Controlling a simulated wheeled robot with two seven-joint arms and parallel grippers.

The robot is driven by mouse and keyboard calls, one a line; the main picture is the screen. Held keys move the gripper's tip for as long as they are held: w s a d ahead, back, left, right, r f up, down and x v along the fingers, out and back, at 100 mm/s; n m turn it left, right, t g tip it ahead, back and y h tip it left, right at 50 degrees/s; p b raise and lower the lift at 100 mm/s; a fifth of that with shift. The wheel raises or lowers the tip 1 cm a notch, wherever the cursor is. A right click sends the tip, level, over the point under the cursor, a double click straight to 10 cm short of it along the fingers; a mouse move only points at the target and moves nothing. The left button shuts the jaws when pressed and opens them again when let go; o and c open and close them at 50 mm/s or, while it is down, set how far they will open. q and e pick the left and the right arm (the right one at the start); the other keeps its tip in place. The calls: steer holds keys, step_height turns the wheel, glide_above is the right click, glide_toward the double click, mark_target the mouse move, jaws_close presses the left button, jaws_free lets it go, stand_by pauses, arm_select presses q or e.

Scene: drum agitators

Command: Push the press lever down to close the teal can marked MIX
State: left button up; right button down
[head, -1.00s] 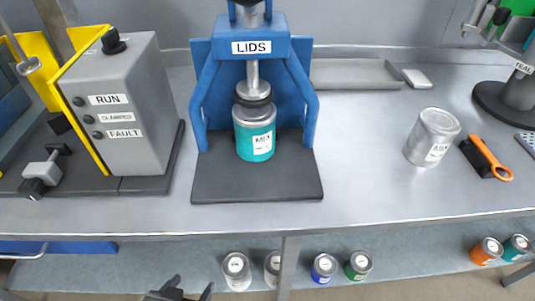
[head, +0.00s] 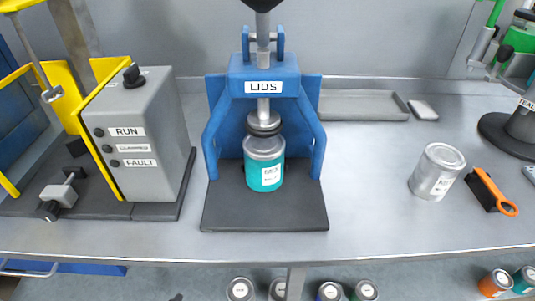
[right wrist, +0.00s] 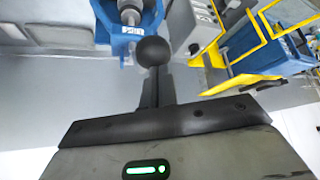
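The teal can marked MIX (head: 264,172) stands upright on the dark base of the blue press (head: 263,72) labelled LIDS. The press's silver plunger (head: 264,107) is straight above it, with a dark ring at the can's top. I cannot tell whether the lid is seated. The lever's black knob is cut off at the top edge in the head view (head: 260,3). The round knob shows whole in the right wrist view (right wrist: 153,50). My right gripper (right wrist: 157,75) looks shut, its fingertips close by the knob; contact is unclear. Only a dark tip of my left gripper (head: 177,297) shows at the bottom edge.
A grey control box (head: 138,135) with a yellow frame stands left of the press. A grey tray (head: 362,105) is behind. More cans stand on the shelf below.

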steer(key=shift+a+r, duration=0.1)
steer(key=shift+r, duration=0.35)
step_height(320, 180, up, 6)
steer(key=shift+r, duration=0.15)
steer(key=shift+w, duration=0.1)
stand_by(0.3)
